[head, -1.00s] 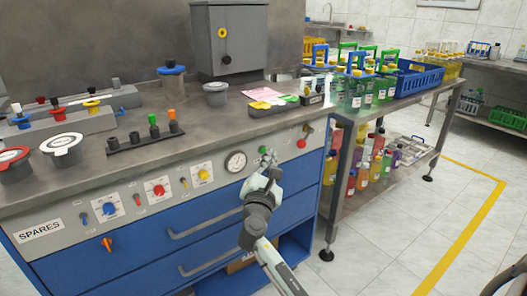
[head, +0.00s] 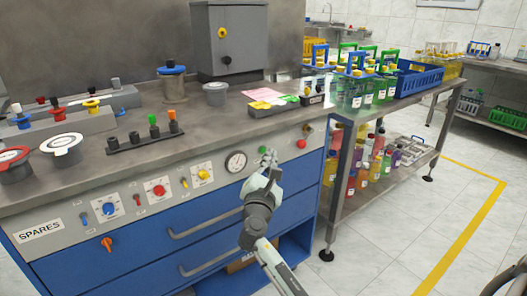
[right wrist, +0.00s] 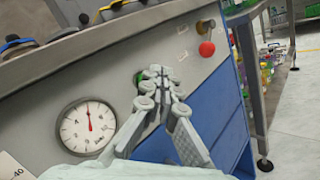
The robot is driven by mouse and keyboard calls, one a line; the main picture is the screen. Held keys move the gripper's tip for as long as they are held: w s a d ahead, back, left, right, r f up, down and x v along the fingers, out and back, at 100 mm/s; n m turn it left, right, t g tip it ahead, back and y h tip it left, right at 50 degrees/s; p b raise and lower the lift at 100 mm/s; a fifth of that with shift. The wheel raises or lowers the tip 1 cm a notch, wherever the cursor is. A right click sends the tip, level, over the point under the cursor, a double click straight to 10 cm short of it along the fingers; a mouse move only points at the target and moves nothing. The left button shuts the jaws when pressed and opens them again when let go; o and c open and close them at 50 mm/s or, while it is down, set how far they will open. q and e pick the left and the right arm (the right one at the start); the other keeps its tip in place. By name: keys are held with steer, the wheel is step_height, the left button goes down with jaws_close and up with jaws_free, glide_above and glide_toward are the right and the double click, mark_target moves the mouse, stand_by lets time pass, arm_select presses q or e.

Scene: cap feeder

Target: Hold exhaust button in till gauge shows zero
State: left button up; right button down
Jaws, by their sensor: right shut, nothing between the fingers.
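A white round gauge (head: 236,162) is set in the grey front panel. In the right wrist view the gauge (right wrist: 88,130) has a red needle pointing nearly straight up; its scale is too small to read surely. My right gripper (head: 268,157) is just right of the gauge, at the panel. No exhaust label is readable. My left gripper is out of view.
A red button (right wrist: 207,49) sticks out farther right on the panel. Blue drawers with grey handles (head: 205,225) lie below. The worktop edge overhangs the panel.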

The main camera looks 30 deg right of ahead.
steer(key=shift+w, duration=0.15)
steer(key=shift+w, duration=0.3)
steer(key=shift+w+a, duration=0.1)
steer(key=shift+w, duration=0.3)
stand_by(2.3)
steer(key=shift+s, duration=0.95)
